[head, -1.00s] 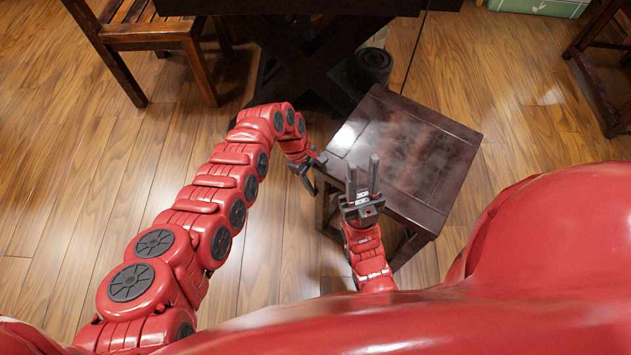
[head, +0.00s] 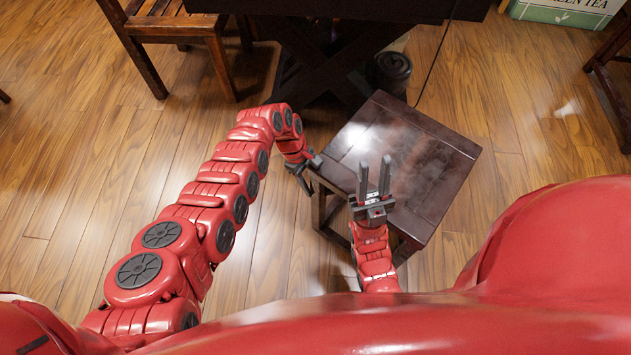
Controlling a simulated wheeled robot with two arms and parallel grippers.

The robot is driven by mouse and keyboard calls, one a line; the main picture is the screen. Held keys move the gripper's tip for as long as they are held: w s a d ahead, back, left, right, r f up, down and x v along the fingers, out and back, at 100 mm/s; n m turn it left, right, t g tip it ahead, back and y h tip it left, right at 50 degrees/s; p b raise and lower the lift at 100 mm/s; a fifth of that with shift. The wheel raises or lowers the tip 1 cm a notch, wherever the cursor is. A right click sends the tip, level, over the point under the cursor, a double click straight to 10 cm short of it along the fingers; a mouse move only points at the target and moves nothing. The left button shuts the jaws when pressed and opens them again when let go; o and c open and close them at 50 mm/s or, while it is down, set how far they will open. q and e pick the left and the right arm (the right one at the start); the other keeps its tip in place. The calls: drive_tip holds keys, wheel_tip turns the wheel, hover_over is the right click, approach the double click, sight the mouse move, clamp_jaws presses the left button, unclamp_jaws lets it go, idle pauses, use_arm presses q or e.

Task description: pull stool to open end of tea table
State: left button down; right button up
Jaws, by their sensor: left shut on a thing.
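The dark wooden stool (head: 425,165) stands upright on the floor in the head view, its square glossy top turned at an angle. The dark tea table (head: 330,8) is at the top of the view, with crossed legs beneath it. My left gripper (head: 304,172) is at the stool's left edge and shut on the stool's rim; its fingertips are partly hidden. My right gripper (head: 375,180) is over the near part of the stool top, fingers apart and empty. I cannot tell whether it touches the stool.
A wooden chair (head: 165,25) stands at the upper left, and another piece of wooden furniture (head: 606,85) at the right edge. A dark round pot (head: 393,68) sits behind the stool. A green tea box (head: 565,12) is at the upper right. The floor left of my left arm is clear.

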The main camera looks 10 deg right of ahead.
use_arm(q)
drive_tip(key=shift+w+a, duration=0.15)
drive_tip(key=shift+a, duration=0.1)
drive_tip(key=c, duration=0.5)
unclamp_jaws()
drive_tip(key=shift+o, duration=1.1)
drive_tip(key=shift+d, duration=0.1)
drive_tip(key=shift+r, duration=0.1)
drive_tip(key=p+v, duration=0.5)
drive_tip(key=v, duration=1.2)
